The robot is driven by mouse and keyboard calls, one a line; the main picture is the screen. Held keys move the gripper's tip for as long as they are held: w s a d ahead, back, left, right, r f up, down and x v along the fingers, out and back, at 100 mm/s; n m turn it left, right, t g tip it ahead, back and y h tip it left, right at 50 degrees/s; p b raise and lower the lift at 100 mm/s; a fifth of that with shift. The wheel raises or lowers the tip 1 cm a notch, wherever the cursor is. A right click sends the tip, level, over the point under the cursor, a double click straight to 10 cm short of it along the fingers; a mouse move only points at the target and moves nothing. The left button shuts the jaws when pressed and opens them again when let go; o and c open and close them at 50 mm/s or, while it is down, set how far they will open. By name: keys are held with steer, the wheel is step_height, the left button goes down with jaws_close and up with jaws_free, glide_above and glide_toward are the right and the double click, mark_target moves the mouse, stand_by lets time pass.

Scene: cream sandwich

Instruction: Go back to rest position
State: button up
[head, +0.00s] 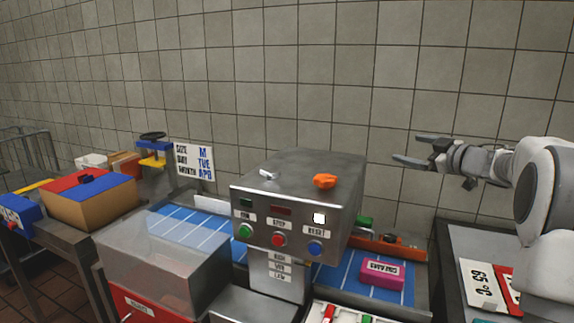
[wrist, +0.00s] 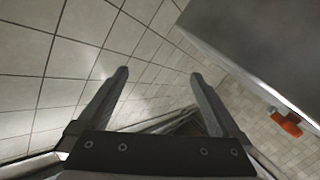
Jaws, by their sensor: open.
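My gripper (head: 415,150) is at the right in the head view, raised in the air with its fingers pointing left. It is to the right of the metal machine (head: 262,208) and a little above its top. In the wrist view my gripper (wrist: 158,82) shows two dark fingers spread apart, with nothing between them. Behind them are the tiled wall and part of the machine's metal side.
A pink block (head: 381,273) lies on the blue conveyor (head: 335,277). Numbered cards (head: 484,285) lie at the right. Air around my gripper looks clear.

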steer(key=s+a+r+m+t+h+p, duration=0.25)
steer(key=s+r+m+h, duration=0.3)
steer(key=r, duration=0.45)
steer(key=s+a+m+g+h, duration=0.3)
steer(key=s+h, duration=0.2)
steer(key=s, duration=0.3)
steer(key=s+a+f+g+y+p, duration=0.1)
steer(key=s+a+f+g, duration=0.2)
steer(key=s, duration=0.7)
steer(key=s+a+f+m+g+y+p, duration=0.1)
steer(key=s+a+f+g, duration=0.2)
steer(key=s+a+f, duration=0.2)
steer(key=s+a+f+m+g+y+p, duration=0.1)
steer(key=s+a+f+g+y, duration=0.1)
steer(key=s+f, duration=0.6)
steer(key=s+a+g, duration=0.1)
steer(key=s+a, duration=0.1)
steer(key=s, duration=0.5)
steer(key=shift+s+a+f, duration=0.3)
steer(key=shift+a+f, duration=0.05)
